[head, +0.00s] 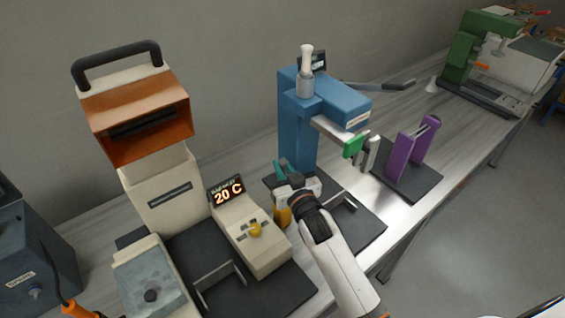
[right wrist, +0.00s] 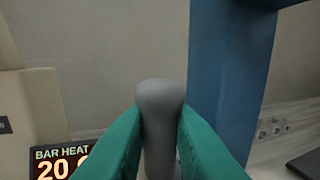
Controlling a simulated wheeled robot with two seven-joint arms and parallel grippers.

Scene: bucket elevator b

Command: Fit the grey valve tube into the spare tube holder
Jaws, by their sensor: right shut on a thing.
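My right gripper (head: 287,168) has teal fingers and is in front of the blue press column, near its foot. In the right wrist view the gripper (right wrist: 160,135) is shut on the grey valve tube (right wrist: 160,105), whose rounded end sticks up between the fingers. In the head view the tube can hardly be made out. A purple stand (head: 407,155) with two uprights is on a dark base to the right; I cannot tell whether it is the spare tube holder. My left gripper is not in view.
The blue press (head: 299,130) stands close behind my right gripper, with a green part (head: 355,146) at its front. A cream heater box (head: 262,250) with a 20 C display (head: 227,191) is to the left. The orange-hooded machine (head: 140,117) is farther left.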

